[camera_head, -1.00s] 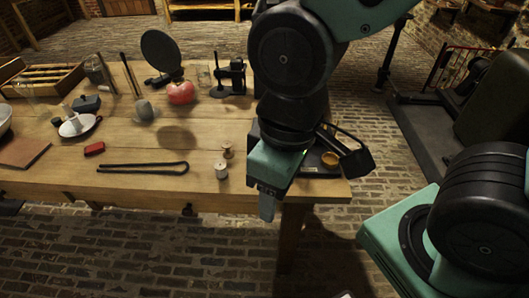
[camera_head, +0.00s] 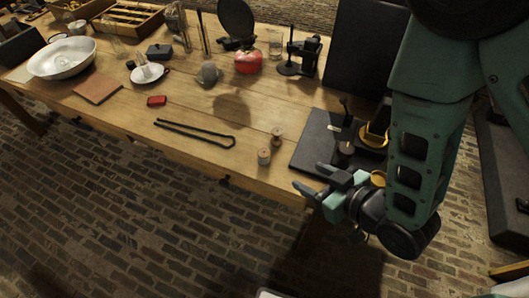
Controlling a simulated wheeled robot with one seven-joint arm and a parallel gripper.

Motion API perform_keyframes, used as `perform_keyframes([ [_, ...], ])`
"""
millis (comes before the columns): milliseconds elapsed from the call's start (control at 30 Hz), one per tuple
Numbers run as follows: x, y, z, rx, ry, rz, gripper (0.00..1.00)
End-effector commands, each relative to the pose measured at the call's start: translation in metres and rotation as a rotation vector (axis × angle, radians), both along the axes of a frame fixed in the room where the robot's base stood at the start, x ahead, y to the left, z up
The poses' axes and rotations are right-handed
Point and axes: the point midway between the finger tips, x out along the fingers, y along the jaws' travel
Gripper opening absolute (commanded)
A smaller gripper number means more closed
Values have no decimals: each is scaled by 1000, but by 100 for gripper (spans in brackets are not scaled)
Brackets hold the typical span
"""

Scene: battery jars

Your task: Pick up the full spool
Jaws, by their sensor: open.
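Two small spools stand near the front right of the wooden table. The nearer one (camera_head: 264,156) looks pale grey around its middle, as if wound with thread. The other spool (camera_head: 277,136) is brown, slimmer, and stands just behind it. They are too small to be sure which is full. My gripper (camera_head: 310,178) is open and empty at the table's front right corner, to the right of the spools and lower in the picture. Its fingers point left, apart from both spools.
A red tomato-like object (camera_head: 248,62) and a dark stand (camera_head: 303,58) are behind. Table between is clear.

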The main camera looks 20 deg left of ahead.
Motion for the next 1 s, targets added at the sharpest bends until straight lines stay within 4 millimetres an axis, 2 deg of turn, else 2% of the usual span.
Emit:
perform_keyframes([
  [233,-10,0,-3,74,-56,37,56],
  [1000,16,44,-27,81,-60,39,56],
])
